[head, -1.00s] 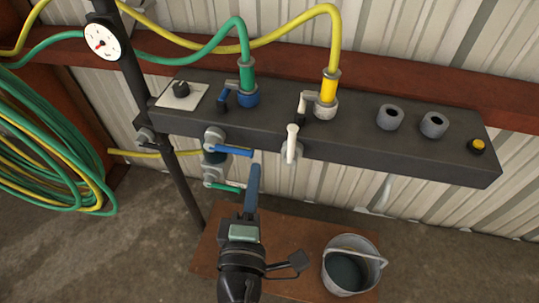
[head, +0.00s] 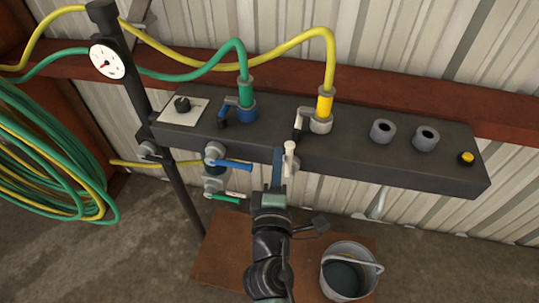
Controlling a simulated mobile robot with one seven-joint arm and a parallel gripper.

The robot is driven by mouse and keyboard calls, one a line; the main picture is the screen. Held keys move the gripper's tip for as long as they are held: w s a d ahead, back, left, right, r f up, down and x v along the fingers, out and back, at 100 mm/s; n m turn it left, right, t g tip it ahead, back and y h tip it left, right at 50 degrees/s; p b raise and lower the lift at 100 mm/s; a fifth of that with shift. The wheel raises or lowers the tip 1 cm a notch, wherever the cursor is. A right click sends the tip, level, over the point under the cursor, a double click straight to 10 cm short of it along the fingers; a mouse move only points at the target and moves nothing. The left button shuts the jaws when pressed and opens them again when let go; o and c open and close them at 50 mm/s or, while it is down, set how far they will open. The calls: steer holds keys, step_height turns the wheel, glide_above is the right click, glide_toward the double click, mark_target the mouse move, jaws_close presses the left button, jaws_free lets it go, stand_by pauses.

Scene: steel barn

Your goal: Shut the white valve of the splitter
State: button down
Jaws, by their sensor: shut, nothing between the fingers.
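The splitter is the long dark manifold box (head: 400,163) mounted along the wall. Its white valve lever (head: 290,158) stands roughly upright on the front face, below the yellow hose's coupling. My gripper (head: 277,152) is shut and empty, with its blue fingers pointing up at the box's front, just left of the white lever. Whether they touch the lever I cannot tell. My arm and gripper hide part of the area below the lever. A blue valve lever (head: 235,165) lies sideways to the left, with a green lever (head: 228,200) below it.
Green (head: 245,70) and yellow hoses (head: 332,65) rise from couplings on top of the box. A gauge (head: 107,61) sits on the dark post at left. A bucket (head: 336,288) stands on the brown board below. Floor at the right is clear.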

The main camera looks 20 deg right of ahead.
steer(key=shift+s+d+m+b, duration=0.25)
steer(key=shift+d+m+b, duration=0.15)
steer(key=shift+m+b, duration=0.3)
stand_by(0.4)
steer(key=m+b, duration=0.1)
steer(key=s+d+m+b, duration=0.1)
steer(key=m, duration=0.1)
steer(key=shift+d+f+h, duration=0.1)
steer(key=shift+d+h, duration=0.15)
steer(key=shift+h, duration=0.05)
steer(key=s+d+f+m+h+b, duration=0.2)
steer(key=s+d+f+m+b, duration=0.1)
steer(key=m+b, duration=1.1)
steer(key=shift+d+f+b, duration=0.75)
steer(key=shift+d+b, duration=0.1)
steer(key=shift+b, duration=0.05)
steer(key=shift+s+f, duration=0.1)
steer(key=shift+s, duration=0.05)
